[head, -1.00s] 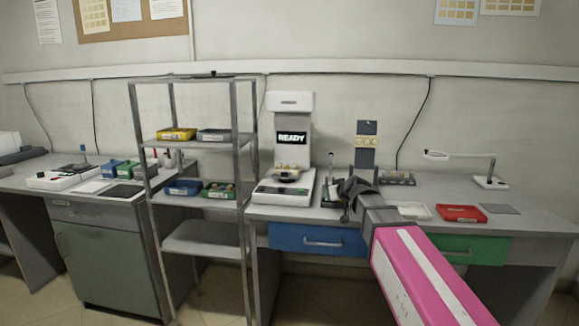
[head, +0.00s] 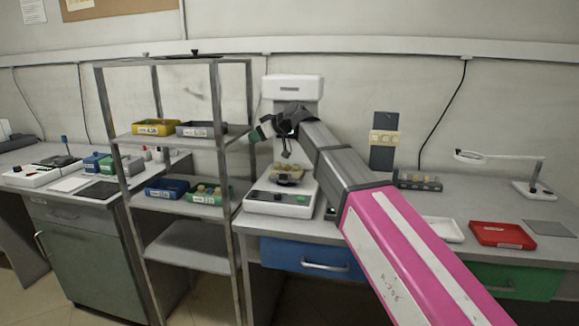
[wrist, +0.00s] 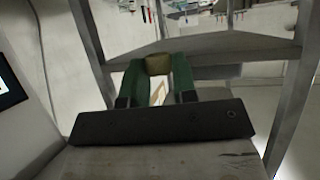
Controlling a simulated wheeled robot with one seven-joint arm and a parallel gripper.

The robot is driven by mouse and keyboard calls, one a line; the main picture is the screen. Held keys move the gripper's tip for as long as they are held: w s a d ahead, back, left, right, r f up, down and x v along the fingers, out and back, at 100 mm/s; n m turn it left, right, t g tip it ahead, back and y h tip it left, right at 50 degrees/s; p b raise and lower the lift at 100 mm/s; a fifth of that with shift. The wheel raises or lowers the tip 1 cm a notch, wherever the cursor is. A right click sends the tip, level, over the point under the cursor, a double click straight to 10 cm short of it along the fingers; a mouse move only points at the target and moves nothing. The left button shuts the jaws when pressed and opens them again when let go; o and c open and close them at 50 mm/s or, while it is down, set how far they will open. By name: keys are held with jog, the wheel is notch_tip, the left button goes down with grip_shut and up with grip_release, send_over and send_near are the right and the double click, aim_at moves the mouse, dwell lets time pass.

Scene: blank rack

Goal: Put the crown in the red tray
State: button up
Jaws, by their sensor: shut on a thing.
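My gripper (head: 262,132) is raised in front of the white machine, to the right of the shelf unit. In the wrist view its green fingers (wrist: 157,80) are shut on a small tan block (wrist: 158,64). I cannot tell from its shape whether this block is the crown. The red tray (head: 502,235) lies on the right part of the bench, far from my gripper, and looks empty. Several tan pieces (head: 292,170) sit on the white machine (head: 283,200) below my gripper.
The metal shelf unit (head: 228,240) stands close to the left of my gripper. It holds a yellow bin (head: 156,128), a grey bin (head: 200,130), a blue bin (head: 166,187) and a green bin (head: 208,195). A white tray (head: 445,229) and a magnifier lamp (head: 535,190) are near the red tray.

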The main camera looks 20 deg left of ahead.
send_over(289, 168)
notch_tip(289, 168, down, 7)
jog(key=shift+w+a, duration=0.1)
jog(key=shift+f, duration=1.8)
jog(key=shift+f, duration=0.35)
jog(key=shift+f, duration=0.1)
jog(key=o, duration=0.9)
jog(key=shift+f, duration=0.1)
